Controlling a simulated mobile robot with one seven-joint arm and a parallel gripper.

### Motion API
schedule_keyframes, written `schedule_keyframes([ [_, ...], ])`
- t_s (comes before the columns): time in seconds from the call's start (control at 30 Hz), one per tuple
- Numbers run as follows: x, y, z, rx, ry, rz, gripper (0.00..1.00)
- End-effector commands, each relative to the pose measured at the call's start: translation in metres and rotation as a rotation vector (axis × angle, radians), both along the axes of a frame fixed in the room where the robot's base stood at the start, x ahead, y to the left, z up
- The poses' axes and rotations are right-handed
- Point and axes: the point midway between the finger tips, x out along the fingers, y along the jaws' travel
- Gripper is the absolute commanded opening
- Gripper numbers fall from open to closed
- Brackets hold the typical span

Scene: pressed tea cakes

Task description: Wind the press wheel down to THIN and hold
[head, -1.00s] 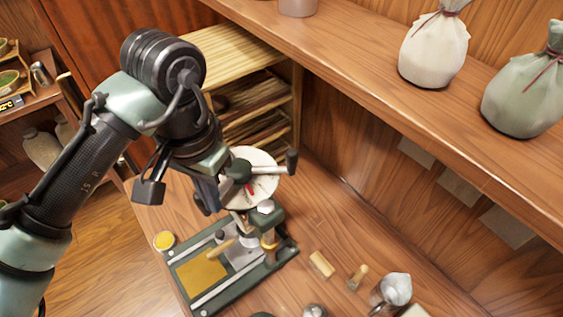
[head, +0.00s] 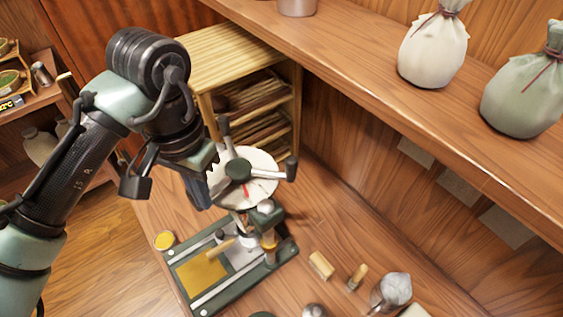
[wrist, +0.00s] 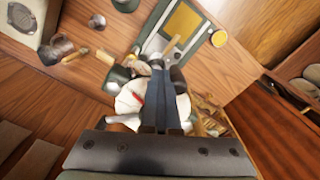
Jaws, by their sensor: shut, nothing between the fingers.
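The press (head: 232,262) stands on the wooden bench, with a dark green frame and a yellow plate. Its wheel (head: 238,168) has a dark green hub and spokes ending in dark knobs, above a white dial (head: 262,187) with a red pointer. Any lettering on the dial is too small to read. My gripper (head: 204,202) is shut and empty, at the left edge of the wheel; I cannot tell whether it touches a spoke. In the wrist view my shut fingers (wrist: 172,125) cover part of the dial (wrist: 130,98).
A slatted rack (head: 245,75) stands behind the wheel. A shelf (head: 350,75) with a white sack (head: 434,48) and a green sack (head: 524,90) runs along the right. Small wooden tools (head: 321,265) lie right of the press. A small yellow-filled dish (head: 164,240) sits at its left.

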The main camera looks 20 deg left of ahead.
Motion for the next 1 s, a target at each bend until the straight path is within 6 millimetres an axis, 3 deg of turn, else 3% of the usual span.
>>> schedule_keyframes([
  [0.17, -0.002, 0.003, 0.000, 0.005, 0.005, 0.007, 0.00],
  [0.67, -0.008, -0.015, 0.002, 0.002, 0.002, 0.003, 0.00],
  [1.0, -0.008, -0.015, 0.030, 0.000, 0.002, 0.002, 0.00],
])
